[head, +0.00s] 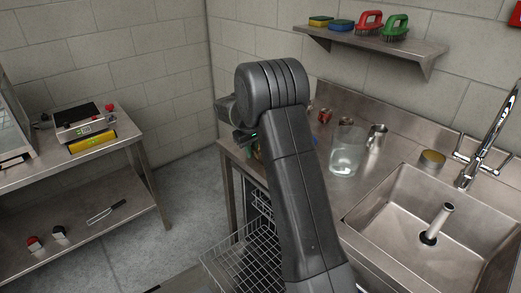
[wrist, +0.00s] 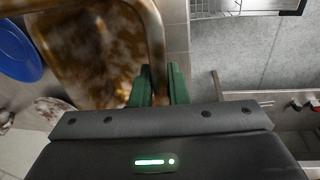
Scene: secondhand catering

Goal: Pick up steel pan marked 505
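In the wrist view a large pan (wrist: 85,45), heavily stained brown, fills the upper left. Its mark is not visible, so I cannot tell if it reads 505. My gripper (wrist: 160,72) has two green fingers set close together, one on each side of the pan's near-right rim. The rim fills the narrow gap and the fingers appear shut on it. In the head view my arm hides the pan, and only a little green of my gripper (head: 244,136) shows over the left end of the counter.
A blue round thing (wrist: 18,52) lies beside the pan. On the steel counter stand a clear jug (head: 347,152), a metal jug (head: 377,137) and a tin (head: 431,160), left of the sink (head: 400,220). A wire rack (head: 245,262) sits below. A side table (head: 70,150) is at left.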

